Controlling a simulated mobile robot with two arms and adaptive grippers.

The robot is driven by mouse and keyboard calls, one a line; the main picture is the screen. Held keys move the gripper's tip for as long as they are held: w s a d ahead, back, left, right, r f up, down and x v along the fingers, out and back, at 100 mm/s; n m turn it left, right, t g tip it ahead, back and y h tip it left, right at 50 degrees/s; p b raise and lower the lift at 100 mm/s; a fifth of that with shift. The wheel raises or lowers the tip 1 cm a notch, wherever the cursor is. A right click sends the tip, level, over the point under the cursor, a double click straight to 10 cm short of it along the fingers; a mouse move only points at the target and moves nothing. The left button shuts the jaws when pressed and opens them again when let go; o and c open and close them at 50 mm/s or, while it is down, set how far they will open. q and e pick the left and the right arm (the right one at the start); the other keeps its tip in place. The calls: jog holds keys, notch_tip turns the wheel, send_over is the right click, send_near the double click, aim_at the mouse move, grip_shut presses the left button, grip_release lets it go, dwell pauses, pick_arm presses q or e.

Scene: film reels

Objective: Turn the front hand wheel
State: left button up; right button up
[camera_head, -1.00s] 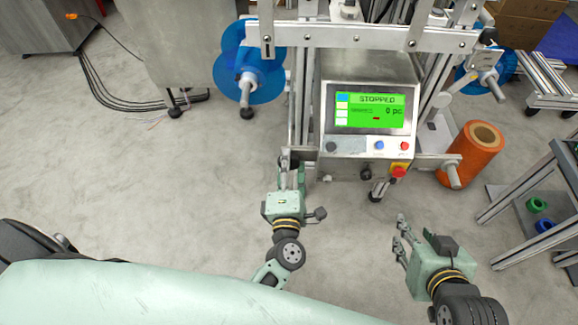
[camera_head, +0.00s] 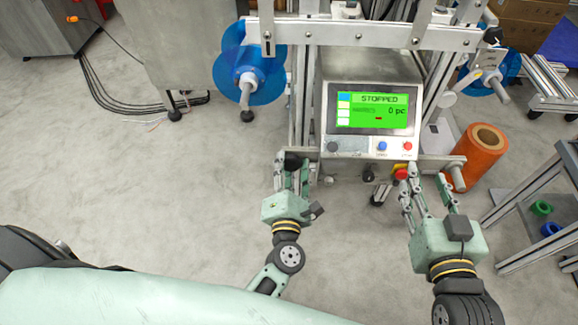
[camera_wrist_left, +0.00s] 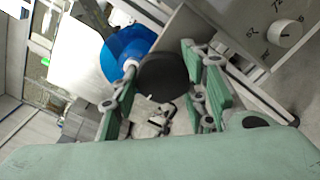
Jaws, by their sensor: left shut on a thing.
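The front hand wheel, a black round knob (camera_wrist_left: 163,78), shows between the fingers of my left gripper in the left wrist view. In the head view it is a dark shape (camera_head: 292,157) on the machine's lower left front, partly hidden by the fingers. My left gripper (camera_head: 292,172) is shut on this wheel; its green-padded fingers (camera_wrist_left: 165,85) stand on either side of it. My right gripper (camera_head: 427,188) is open and empty in front of the machine's lower right, close to the red emergency button.
The control box screen (camera_head: 371,109) reads STOPPED and 0 pc. A red emergency button (camera_head: 401,173) sits below it. An orange roll (camera_head: 475,156) stands right of the machine. A blue film reel (camera_head: 246,76) is at the left.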

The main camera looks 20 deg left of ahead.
pick_arm(q)
jog(key=shift+a+r, duration=0.1)
jog(key=shift+a, duration=0.1)
jog(key=o, duration=1.1)
jog(key=shift+o, duration=0.2)
jog(key=shift+s+d, duration=0.2)
jog(key=shift+s, duration=0.25)
jog(key=v, duration=1.1)
